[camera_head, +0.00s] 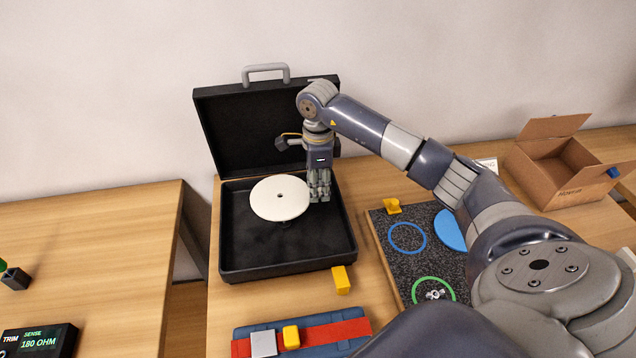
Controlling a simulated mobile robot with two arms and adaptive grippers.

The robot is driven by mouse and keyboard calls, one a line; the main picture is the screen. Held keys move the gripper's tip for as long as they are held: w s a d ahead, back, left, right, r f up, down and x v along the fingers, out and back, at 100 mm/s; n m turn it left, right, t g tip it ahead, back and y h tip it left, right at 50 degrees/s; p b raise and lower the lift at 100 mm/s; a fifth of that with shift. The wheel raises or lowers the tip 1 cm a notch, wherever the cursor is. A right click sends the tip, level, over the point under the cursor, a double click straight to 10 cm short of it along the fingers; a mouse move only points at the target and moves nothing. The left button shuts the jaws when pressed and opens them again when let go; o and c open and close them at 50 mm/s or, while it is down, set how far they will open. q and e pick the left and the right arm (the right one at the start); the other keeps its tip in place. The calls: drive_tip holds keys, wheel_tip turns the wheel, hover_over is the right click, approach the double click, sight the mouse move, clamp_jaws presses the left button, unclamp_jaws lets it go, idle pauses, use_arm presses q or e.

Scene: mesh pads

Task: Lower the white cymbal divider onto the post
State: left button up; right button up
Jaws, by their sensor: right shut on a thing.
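The white cymbal divider (270,209) is a flat round disc with a small dark hole in its middle. It is over the open black case (232,265) and looks roughly level. My right gripper (320,199) points down and is shut on the disc's right edge. The post cannot be made out clearly; a small dark shape shows just below the disc's front edge, against the black case floor. I cannot tell how high the disc is above the floor. My left gripper is not in view.
The case lid stands open behind the gripper. A yellow block (341,280) is at the case's front right corner. A speckled board (388,232) with blue and green rings lies to the right. A cardboard box (556,170) is farther right. A red and blue strip (345,330) lies in front.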

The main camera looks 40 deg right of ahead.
sight(319, 191)
drive_tip(key=shift+f+b, duration=1.2)
drive_tip(key=shift+f, duration=0.1)
drive_tip(key=shift+f+b, duration=0.6)
drive_tip(key=shift+f, duration=0.15)
use_arm(q)
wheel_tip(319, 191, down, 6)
drive_tip(key=b, duration=0.2)
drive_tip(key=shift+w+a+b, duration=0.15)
drive_tip(key=shift+b, duration=0.2)
use_arm(e)
drive_tip(key=shift+f, duration=1.75)
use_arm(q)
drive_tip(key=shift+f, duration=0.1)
use_arm(e)
drive_tip(key=o, duration=1.1)
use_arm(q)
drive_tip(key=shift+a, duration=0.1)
use_arm(e)
drive_tip(key=shift+r, duration=0.1)
